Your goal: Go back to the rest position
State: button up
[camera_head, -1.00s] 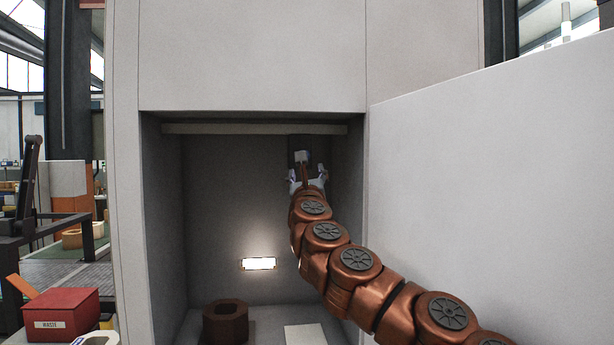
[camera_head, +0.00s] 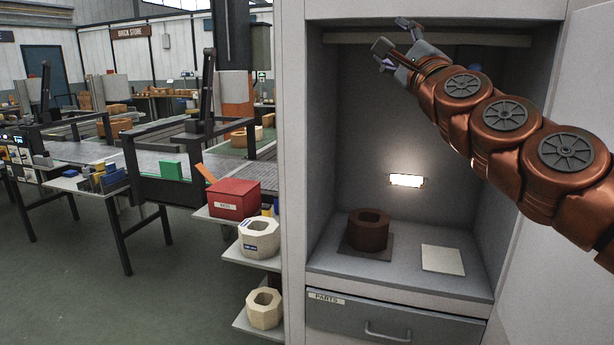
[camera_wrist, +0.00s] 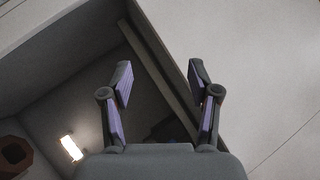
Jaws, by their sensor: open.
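My gripper (camera_head: 392,42) is open and empty at the upper left of the cabinet opening in the head view, with my copper-coloured arm reaching in from the right. In the wrist view my gripper's two fingers (camera_wrist: 160,88) stand apart with nothing between them. The cabinet (camera_head: 294,190) is open, and its upper front panel fills the right of the wrist view.
A brown octagonal ring block (camera_head: 367,238) stands on a dark mat inside the cabinet, beside a pale square plate (camera_head: 442,260). The cabinet door (camera_head: 560,95) is open at right. Side shelves hold a red box (camera_head: 234,199) and pale ring blocks (camera_head: 260,238). Floor is clear at lower left.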

jog(key=s+a+f+n+g+y, duration=0.5)
jog(key=s+a+f+n+g, duration=0.15)
jog(key=a+f+n, duration=0.4)
jog(key=s+a+f+n+g+h+p, duration=0.1)
jog(key=s+a+f+n+g+h, duration=0.2)
jog(key=f, duration=0.5)
jog(key=s+a+f+n+g+p, duration=0.1)
jog(key=s+f+n+g, duration=0.2)
jog(key=s+f, duration=0.35)
jog(key=s+d+f+n+g+h, duration=0.1)
jog(key=s+d+f+g+h, duration=0.15)
jog(key=s+d+f, duration=0.4)
jog(key=s+d+f+n+g+h, duration=0.1)
jog(key=s+f+g+h, duration=0.2)
jog(key=f, duration=0.7)
jog(key=s+d+f+g+h, duration=0.1)
jog(key=s+d+f+g, duration=0.2)
jog(key=s, duration=0.5)
jog(key=s+d+f+g+h+p, duration=0.1)
jog(key=s+d+f+g, duration=0.2)
jog(key=s, duration=0.6)
jog(key=d+f, duration=0.2)
jog(key=d, duration=0.1)
jog(key=shift+d+f+n, duration=0.15)
jog(key=shift+n, duration=0.2)
